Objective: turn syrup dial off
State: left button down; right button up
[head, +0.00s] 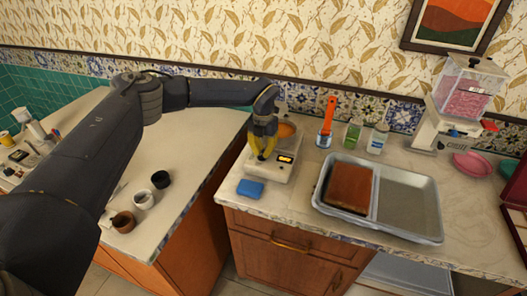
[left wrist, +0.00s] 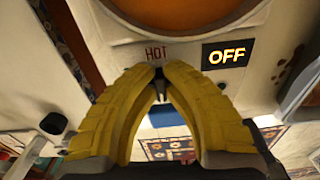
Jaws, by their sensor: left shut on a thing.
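The white syrup warmer (head: 268,173) stands near the left end of the right counter, with a round pan of orange-brown syrup (head: 287,130) on top. Its front panel shows in the left wrist view with a red "HOT" label and a lit display (left wrist: 226,54) that reads "OFF". My left gripper (head: 262,154) reaches down to the warmer's front. In the left wrist view its yellow fingers (left wrist: 159,76) close at their tips on the small dark dial (left wrist: 159,71) below the label. The fingers hide most of the dial. My right gripper is in neither view.
A blue sponge (head: 250,188) lies in front of the warmer. A metal tray (head: 408,207) with a brown block (head: 348,189) stands to the right. An orange-handled tool (head: 327,117) and bottles (head: 352,135) stand behind. Small cups (head: 144,199) sit on the left counter.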

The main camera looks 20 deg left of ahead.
aim_at(263, 151)
pick_arm(q)
jog(key=shift+n, duration=0.4)
jog(key=c, duration=1.5)
grip_release()
jog(key=shift+r, duration=5.95)
